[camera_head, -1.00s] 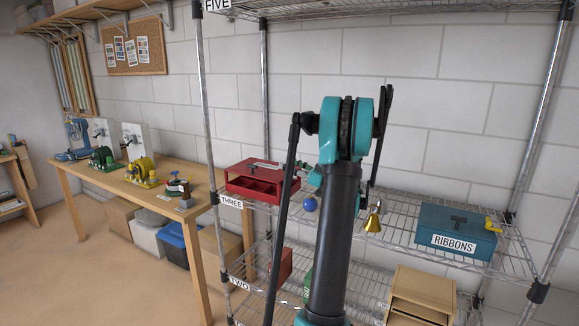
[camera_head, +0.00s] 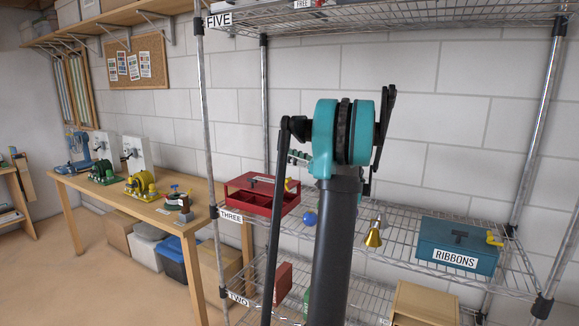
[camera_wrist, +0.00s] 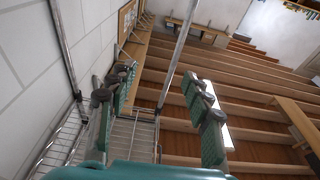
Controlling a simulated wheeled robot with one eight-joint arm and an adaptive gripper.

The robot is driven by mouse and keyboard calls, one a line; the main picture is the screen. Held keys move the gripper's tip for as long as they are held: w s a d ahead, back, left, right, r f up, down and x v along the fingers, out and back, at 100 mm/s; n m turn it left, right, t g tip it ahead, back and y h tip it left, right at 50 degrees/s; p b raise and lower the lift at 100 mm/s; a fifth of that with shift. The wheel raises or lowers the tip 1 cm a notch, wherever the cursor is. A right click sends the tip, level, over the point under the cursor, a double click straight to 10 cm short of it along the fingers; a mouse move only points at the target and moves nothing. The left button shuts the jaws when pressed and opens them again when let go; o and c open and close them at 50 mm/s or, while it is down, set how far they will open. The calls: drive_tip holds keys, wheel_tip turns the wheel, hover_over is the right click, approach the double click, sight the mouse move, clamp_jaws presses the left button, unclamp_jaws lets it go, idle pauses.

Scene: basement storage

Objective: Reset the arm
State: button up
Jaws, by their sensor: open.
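My arm (camera_head: 338,240) rises upright in the middle of the head view, with its teal elbow joint (camera_head: 325,125) in front of the wire shelving. In the wrist view my gripper (camera_wrist: 158,88) shows two padded fingers spread wide apart, with nothing between them. In the head view most of the gripper is hidden behind the arm.
The wire shelf (camera_head: 395,228) behind my arm carries a red tray (camera_head: 262,201), a blue ball (camera_head: 310,219), a brass bell (camera_head: 373,238) and a teal RIBBONS box (camera_head: 440,237). A wooden bench (camera_head: 125,198) with small machines stands left. Open floor (camera_head: 85,265) lies at lower left.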

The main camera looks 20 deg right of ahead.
drive_tip(key=shift+r, duration=0.25)
drive_tip(key=s+a+f+m+g+h, duration=0.1)
drive_tip(key=s+a+f+g, duration=0.2)
drive_tip(key=s+a+f, duration=0.4)
drive_tip(key=s+a+f+m+g+h, duration=0.1)
drive_tip(key=s+a+f+g+h, duration=0.15)
drive_tip(key=a+f, duration=0.5)
drive_tip(key=s+a+f+m+g+h, duration=0.1)
drive_tip(key=s+a+f+m+g, duration=0.15)
drive_tip(key=s+a+f, duration=0.45)
drive_tip(key=s+f+m+g+h, duration=0.1)
drive_tip(key=s+f+h, duration=0.3)
drive_tip(key=s, duration=0.6)
drive_tip(key=s+f+m+g+h, duration=0.2)
drive_tip(key=s+f+h, duration=0.2)
drive_tip(key=s+f, duration=0.5)
drive_tip(key=shift+s+a+g, duration=0.2)
drive_tip(key=shift+s+g, duration=0.2)
